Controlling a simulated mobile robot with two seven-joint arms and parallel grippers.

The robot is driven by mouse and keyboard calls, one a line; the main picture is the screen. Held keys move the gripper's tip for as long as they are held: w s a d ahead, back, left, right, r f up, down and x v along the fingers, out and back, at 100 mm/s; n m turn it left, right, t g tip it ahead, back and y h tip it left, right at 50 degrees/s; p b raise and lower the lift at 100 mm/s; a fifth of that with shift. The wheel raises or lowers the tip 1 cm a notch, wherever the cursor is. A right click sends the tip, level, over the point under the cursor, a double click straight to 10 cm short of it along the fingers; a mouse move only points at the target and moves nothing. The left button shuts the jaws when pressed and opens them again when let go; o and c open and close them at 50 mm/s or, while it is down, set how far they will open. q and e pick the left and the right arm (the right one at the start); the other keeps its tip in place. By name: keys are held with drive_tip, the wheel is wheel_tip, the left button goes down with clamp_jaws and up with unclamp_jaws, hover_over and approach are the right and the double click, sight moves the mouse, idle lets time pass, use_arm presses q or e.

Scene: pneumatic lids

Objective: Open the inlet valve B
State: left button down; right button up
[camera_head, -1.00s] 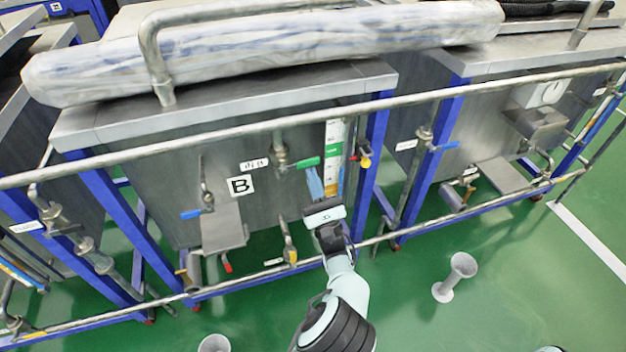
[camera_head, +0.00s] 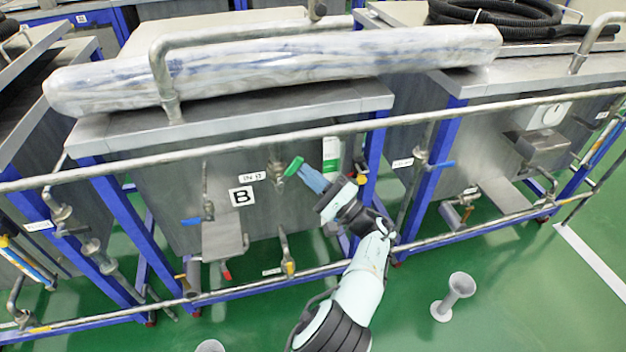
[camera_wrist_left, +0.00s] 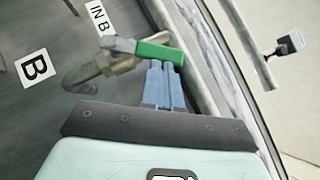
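The inlet valve B has a green handle (camera_head: 293,166) on a metal pipe (camera_head: 276,165), right of the "IN B" label (camera_head: 252,177) in the head view. In the left wrist view the green handle (camera_wrist_left: 155,50) points to the right from its grey stem. My left gripper (camera_head: 306,174) is at the handle. Its blue fingers (camera_wrist_left: 164,72) lie close together, with their tips at the handle's free end and partly hidden by it. The fingers look shut, with no clear grip around the handle. My right gripper is not in view.
A "B" plate (camera_head: 241,197) is on the steel tank front. A long horizontal rail (camera_head: 450,116) crosses in front of the tank, and a lower rail (camera_head: 240,290) runs near the floor. A blue-handled valve (camera_head: 205,215) is to the left. Green floor lies in front.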

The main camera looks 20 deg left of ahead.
sight(297, 167)
use_arm(q)
drive_tip(key=n, duration=0.1)
drive_tip(key=r+n+g+h+p, duration=0.1)
drive_tip(key=a+r+n+g+h, duration=0.1)
drive_tip(key=shift+s+a+r+n, duration=0.1)
drive_tip(key=shift+s+r+n, duration=0.05)
drive_tip(key=shift+s+n, duration=0.25)
drive_tip(key=shift+s+a+r+n+g+h+p, duration=0.2)
drive_tip(key=shift+a+r+n+g+h+p, duration=0.15)
drive_tip(key=shift+n+h+p, duration=0.3)
drive_tip(key=shift+s+a+r+n+g+h+p, duration=0.2)
drive_tip(key=shift+a+r+n+g+h+p, duration=0.15)
drive_tip(key=shift+n+h, duration=0.35)
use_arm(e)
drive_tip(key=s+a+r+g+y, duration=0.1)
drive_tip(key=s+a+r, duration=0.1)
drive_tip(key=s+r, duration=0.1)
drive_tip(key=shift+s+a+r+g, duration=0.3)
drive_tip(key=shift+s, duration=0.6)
use_arm(q)
drive_tip(key=shift+f, duration=0.15)
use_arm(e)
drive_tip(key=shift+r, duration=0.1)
